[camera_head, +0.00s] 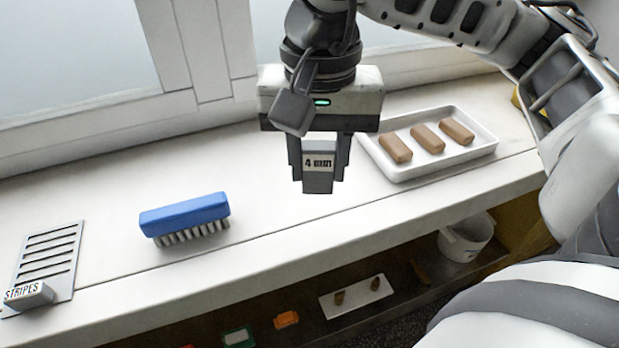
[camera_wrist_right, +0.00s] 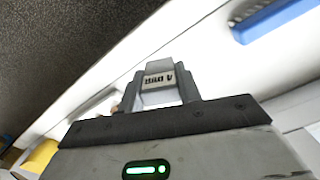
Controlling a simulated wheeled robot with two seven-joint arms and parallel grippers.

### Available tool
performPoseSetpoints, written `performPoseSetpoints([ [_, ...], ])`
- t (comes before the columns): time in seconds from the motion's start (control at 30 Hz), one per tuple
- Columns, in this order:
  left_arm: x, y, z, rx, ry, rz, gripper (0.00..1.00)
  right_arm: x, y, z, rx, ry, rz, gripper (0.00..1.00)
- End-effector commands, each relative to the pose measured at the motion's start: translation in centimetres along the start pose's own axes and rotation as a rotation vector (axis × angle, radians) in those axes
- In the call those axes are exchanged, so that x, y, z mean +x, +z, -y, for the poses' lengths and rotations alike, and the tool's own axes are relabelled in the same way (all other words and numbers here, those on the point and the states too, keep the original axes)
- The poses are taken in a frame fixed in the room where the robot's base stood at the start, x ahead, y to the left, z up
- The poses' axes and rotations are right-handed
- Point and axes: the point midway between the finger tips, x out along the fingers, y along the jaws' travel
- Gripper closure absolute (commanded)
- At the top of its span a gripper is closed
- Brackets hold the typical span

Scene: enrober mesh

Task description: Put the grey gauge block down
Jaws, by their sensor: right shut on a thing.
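The grey gauge block (camera_head: 318,182) has a white label reading "4 mm". My right gripper (camera_head: 318,170) is shut on it, with one finger on each side. The block hangs over the white sill, between the blue brush and the white tray; I cannot tell how far its lower end is above the surface. In the right wrist view the block (camera_wrist_right: 159,68) shows between the two fingers, its label partly readable. My left gripper is in neither view.
A white tray (camera_head: 488,150) with 3 brown bars stands right of the block. A blue brush (camera_head: 185,215) lies to the left. A slotted plate (camera_head: 62,240) and a "STRIPES" block (camera_head: 30,296) are far left. A lower shelf holds a white bucket (camera_head: 466,240).

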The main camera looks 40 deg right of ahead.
Motion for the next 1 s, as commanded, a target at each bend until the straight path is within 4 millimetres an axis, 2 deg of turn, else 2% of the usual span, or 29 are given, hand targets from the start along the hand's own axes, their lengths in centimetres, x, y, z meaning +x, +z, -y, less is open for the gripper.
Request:
performPoseSetpoints([
  [0.27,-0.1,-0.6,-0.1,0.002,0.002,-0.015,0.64,2.2,-1.6,0.8,0.003,0.001,0.002,0.90],
  [0.4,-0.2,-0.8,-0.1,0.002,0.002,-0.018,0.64,4.3,-1.6,0.8,0.002,0.001,0.001,0.90],
  [0.5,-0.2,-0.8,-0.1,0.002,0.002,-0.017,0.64,5.0,-1.6,0.8,0.001,0.000,0.000,0.90],
  [0.9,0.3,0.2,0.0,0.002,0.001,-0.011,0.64,5.7,-1.6,0.8,0.001,-0.002,0.000,0.90],
  [0.93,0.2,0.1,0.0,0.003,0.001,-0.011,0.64,5.7,-1.6,0.8,0.001,-0.002,0.000,0.63],
  [1.0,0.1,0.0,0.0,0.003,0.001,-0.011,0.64,5.5,-1.6,0.8,0.002,-0.002,0.000,0.44],
])
